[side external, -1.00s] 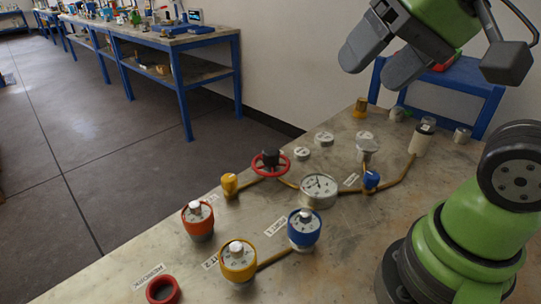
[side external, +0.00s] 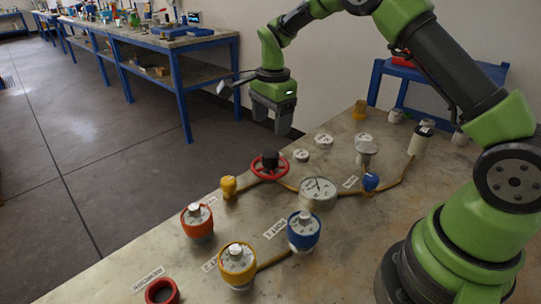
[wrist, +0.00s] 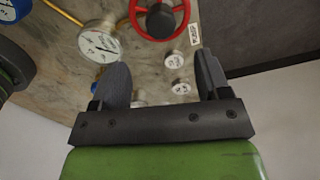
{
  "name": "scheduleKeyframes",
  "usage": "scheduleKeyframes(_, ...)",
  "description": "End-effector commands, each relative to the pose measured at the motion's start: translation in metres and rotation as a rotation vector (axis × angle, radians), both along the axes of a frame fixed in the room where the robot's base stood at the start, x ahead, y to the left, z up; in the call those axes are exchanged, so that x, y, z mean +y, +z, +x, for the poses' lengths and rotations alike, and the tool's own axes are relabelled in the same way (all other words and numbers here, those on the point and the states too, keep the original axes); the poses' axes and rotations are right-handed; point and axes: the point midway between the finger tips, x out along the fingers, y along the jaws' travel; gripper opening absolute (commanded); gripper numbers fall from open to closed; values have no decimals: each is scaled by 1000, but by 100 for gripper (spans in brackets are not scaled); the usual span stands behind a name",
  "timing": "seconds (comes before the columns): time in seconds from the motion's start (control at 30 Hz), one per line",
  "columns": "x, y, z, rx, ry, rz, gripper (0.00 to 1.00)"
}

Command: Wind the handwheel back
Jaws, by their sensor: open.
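The red handwheel (side external: 270,166) with a black hub stands on the bench near its far-left edge. It also shows at the top of the wrist view (wrist: 158,14). My gripper (side external: 271,124) hangs above and behind the handwheel in the side view, pointing down, apart from it. In the wrist view my gripper (wrist: 162,75) has its two dark fingers spread with a wide gap and nothing held. The handwheel lies beyond the fingertips, and small white round pieces show between and near the fingers.
A pressure gauge (side external: 318,193) stands right of the handwheel, a yellow fitting (side external: 229,186) to its left. Orange (side external: 197,219), yellow (side external: 237,263) and blue (side external: 303,230) dial-topped vessels stand nearer the camera. White discs (side external: 323,141) lie behind. A pipe runs along the bench top.

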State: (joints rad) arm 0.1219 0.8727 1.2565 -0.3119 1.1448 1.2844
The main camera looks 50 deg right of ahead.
Motion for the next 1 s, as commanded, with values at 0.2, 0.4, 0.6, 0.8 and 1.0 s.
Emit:
scheduleKeyframes(0.2, -1, -26, 1, 9, -13, 1, 70)
scheduleKeyframes(0.4, -1, -64, 2, 9, -11, 1, 70)
scheduleKeyframes(0.6, -1, -93, 3, 7, -10, 1, 70)
scheduleKeyframes(0.8, -1, -102, 4, 4, -10, 1, 70)
scheduleKeyframes(1.0, -1, -102, 4, 3, -10, 1, 70)
